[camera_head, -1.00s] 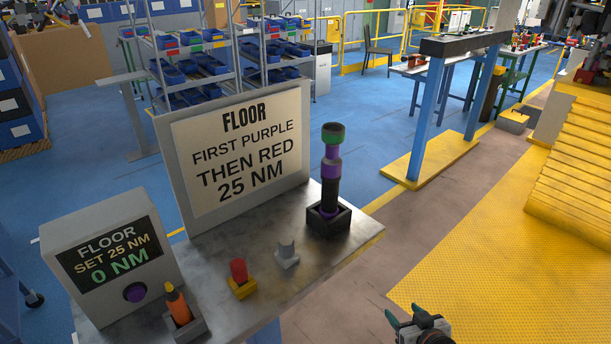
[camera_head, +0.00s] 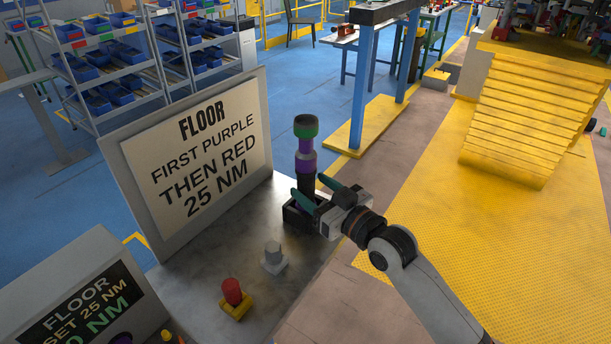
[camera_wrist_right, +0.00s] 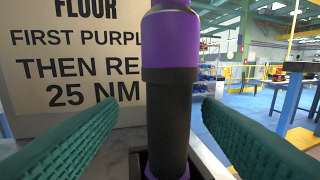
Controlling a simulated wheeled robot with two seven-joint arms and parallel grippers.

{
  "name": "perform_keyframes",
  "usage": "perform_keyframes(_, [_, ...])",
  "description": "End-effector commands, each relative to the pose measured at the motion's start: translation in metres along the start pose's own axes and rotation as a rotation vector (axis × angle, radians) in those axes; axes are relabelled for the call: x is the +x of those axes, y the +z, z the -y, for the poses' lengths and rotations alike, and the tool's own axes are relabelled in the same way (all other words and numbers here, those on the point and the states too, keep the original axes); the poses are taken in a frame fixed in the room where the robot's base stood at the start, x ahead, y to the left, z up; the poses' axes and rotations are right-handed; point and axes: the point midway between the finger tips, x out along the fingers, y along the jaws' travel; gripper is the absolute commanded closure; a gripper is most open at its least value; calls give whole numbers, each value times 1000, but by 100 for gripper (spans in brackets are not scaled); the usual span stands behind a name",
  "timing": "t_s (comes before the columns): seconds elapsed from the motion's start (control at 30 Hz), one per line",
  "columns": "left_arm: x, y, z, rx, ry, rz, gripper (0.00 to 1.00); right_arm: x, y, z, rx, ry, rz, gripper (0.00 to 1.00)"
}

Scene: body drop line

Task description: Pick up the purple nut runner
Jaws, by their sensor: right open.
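The purple nut runner (camera_head: 306,163) stands upright in a black square holder (camera_head: 291,214) at the far right of the grey bench. It has a green top, purple bands and a dark grip. My right gripper (camera_head: 313,192) is at the nut runner's right side, with its green fingers open and pointing at it. In the right wrist view the nut runner (camera_wrist_right: 169,110) stands between the two spread fingers and a little ahead, with gaps on both sides. Its top is cut off there. My left gripper is not in view.
A sign board (camera_head: 205,155) reading "FIRST PURPLE THEN RED 25 NM" stands behind the bench (camera_head: 205,262). A display box (camera_head: 75,300) is at lower left. Yellow flooring lies right.

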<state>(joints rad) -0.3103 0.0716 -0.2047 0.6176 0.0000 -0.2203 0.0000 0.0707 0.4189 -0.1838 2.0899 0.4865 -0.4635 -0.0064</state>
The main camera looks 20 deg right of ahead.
Motion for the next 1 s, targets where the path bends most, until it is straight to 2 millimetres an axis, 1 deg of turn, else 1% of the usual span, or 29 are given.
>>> perform_keyframes(0.13, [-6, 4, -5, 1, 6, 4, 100, 11, 2, 3, 0, -1, -1, 40])
perform_keyframes(0.3, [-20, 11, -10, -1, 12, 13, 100, 35, 2, 9, 1, -2, -2, 40])
perform_keyframes(0.43, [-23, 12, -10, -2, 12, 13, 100, 50, 0, 8, 0, 0, -1, 40])
perform_keyframes(0.53, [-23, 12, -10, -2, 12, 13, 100, 54, -2, 8, 0, 1, -1, 40])
perform_keyframes(0.7, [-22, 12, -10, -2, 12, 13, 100, 54, -2, 8, -1, 1, -1, 40])
perform_keyframes(0.73, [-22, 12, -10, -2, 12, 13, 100, 54, -2, 8, -1, 1, -1, 42])
perform_keyframes(0.77, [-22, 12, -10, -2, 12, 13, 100, 54, -2, 8, -1, 1, -1, 47])
perform_keyframes(1.0, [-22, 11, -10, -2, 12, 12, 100, 54, -2, 8, -1, 1, -1, 86])
